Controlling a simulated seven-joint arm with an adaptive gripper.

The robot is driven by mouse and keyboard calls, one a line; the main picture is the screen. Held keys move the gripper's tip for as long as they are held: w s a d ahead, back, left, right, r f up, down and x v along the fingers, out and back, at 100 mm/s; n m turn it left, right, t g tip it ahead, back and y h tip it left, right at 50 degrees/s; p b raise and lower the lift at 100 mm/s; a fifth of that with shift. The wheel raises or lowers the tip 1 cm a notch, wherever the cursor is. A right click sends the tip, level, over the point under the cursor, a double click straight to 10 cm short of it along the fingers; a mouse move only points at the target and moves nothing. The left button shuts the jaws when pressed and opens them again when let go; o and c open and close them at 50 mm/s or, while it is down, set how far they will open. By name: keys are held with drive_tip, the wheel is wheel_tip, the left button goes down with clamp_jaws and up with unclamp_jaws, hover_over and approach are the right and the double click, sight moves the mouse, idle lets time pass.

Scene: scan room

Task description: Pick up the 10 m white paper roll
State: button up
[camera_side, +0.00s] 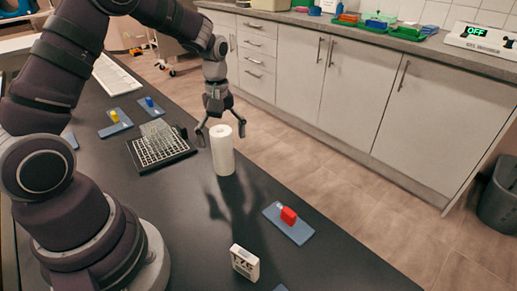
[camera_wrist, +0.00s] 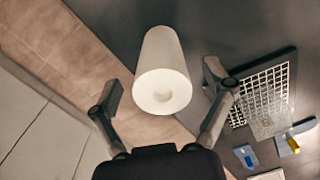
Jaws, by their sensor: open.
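The white paper roll (camera_side: 222,150) stands upright on the dark table near its far edge in the side view. It also shows in the wrist view (camera_wrist: 161,72), at the upper middle, with its top end and core hollow facing the camera. My gripper (camera_side: 221,130) is open with its fingers pointing down, above and around the top of the roll in the side view. In the wrist view the fingers (camera_wrist: 165,85) are spread to the left and right of the roll. Neither finger visibly touches it.
A black grid rack (camera_side: 160,148) with a clear piece on it stands left of the roll. A blue tray with a red block (camera_side: 288,216) and a small white box marked with digits (camera_side: 244,263) lie in front. Blue trays with yellow (camera_side: 115,116) and blue pieces lie further left.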

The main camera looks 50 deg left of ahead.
sight(223, 147)
wheel_tip(223, 147, down, 3)
drive_tip(key=shift+a+f, duration=0.1)
drive_tip(key=c, duration=1.2)
